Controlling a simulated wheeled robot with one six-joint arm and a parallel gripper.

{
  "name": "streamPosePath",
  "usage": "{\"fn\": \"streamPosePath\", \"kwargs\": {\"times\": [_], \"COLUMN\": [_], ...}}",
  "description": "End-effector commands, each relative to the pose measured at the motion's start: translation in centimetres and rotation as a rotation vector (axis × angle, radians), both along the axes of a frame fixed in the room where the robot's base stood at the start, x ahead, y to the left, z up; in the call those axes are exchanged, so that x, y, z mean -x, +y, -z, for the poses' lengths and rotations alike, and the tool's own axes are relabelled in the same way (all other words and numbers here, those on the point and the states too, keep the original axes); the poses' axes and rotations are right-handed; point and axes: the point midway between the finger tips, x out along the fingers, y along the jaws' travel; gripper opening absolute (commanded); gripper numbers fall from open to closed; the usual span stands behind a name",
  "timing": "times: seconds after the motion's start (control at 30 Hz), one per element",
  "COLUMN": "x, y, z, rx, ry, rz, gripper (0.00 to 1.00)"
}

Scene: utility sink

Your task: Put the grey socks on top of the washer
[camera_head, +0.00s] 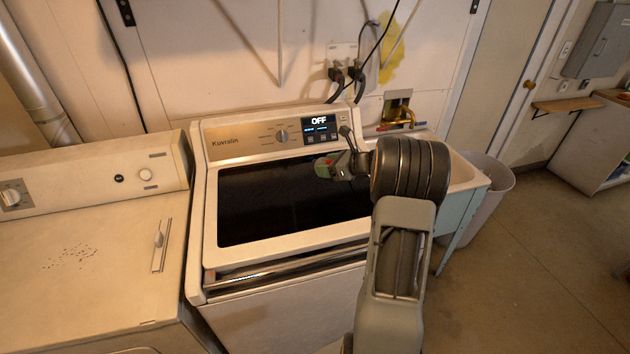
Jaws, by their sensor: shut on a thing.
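The washer (226,270) is a white top-loader with a dark glass lid. Its control panel has a dial and a lit display reading OFF. My gripper (327,165) is over the right part of the washer's lid, near the back, reaching in from the right. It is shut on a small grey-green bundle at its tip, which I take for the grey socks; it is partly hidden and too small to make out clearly. I cannot tell whether the bundle touches the lid. No other socks show.
A white dryer or second machine (85,260) stands at the left. A utility sink (463,172) with a brass tap (407,118) and a grey bin (495,190) are at the right. Hoses and cables hang on the wall behind. The left part of the washer lid is clear.

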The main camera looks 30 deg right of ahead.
Motion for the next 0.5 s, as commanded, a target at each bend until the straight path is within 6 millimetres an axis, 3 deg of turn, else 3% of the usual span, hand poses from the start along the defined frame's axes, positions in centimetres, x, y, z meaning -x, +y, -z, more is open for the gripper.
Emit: {"fn": "streamPosePath", "kwargs": {"times": [0.2,0.5], "x": [-1.1,-1.8], "y": [1.8,3.0], "z": [2.6,4.4], "rx": [-0.001,-0.002], "ry": [0.002,0.002], "rz": [-0.001,0.001], "gripper": [0.37,0.37]}}
